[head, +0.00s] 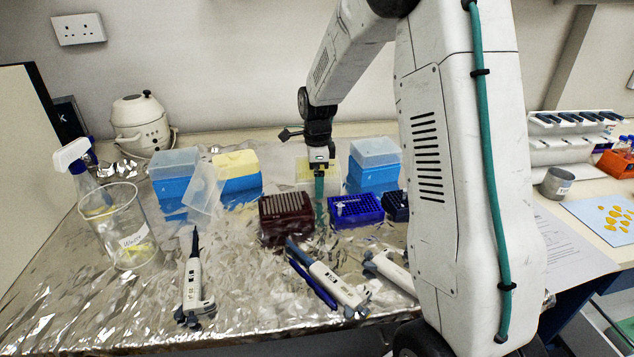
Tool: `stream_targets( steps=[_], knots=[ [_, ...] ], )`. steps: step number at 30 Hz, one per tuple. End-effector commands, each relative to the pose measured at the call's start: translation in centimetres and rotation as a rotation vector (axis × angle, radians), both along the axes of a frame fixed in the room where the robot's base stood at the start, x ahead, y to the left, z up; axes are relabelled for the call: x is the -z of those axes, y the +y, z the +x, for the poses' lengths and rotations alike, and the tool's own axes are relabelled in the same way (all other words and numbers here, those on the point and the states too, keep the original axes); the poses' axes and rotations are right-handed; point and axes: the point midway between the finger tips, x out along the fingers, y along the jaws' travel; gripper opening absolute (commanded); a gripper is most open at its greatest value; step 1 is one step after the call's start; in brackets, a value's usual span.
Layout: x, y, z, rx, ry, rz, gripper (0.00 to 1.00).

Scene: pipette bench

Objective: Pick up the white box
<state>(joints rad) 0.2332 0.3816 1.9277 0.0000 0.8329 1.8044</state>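A pale, translucent whitish box with a yellow top (332,173) stands at the back of the foil-covered bench, between two blue tip boxes. It is the nearest match I see to the white box. My gripper (320,222) points down in front of it, with a teal finger reaching down between a dark red rack and a blue rack. The finger and wrist cover the middle of the pale box. The gripper shows edge-on, so its opening and any contact are hidden.
Blue tip boxes (374,167) (240,186), a dark red rack (287,217) and a blue rack (355,209) crowd around my gripper. Pipettes (195,287) (338,287) lie in front. A clear beaker (128,235) and a spray bottle (82,180) stand at left.

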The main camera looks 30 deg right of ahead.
Motion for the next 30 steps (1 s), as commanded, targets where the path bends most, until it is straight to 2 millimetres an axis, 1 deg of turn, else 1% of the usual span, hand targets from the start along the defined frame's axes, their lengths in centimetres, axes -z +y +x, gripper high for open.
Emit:
stream_targets(
  steps=[6,7,8,9,11,12,19,22,26,30],
  knots=[
    [0.1,0.0,0.0,0.000,-0.001,0.000,1.00],
    [0.1,0.0,0.0,0.000,-0.001,0.000,0.94],
    [0.1,0.0,0.0,0.000,-0.001,0.000,0.86],
    [0.1,0.0,0.0,0.000,-0.001,0.000,0.75],
    [0.1,0.0,0.0,0.000,-0.001,0.000,0.58],
    [0.1,0.0,0.0,0.000,-0.001,0.000,0.53],
    [0.0,0.0,0.0,0.000,-0.002,-0.001,0.53],
    [-0.5,0.0,0.1,0.000,-0.003,0.000,0.53],
    [-2.5,0.0,0.1,0.000,-0.006,-0.002,0.53],
    [-5.5,0.0,0.1,0.000,-0.007,-0.001,0.53]
  ],
)
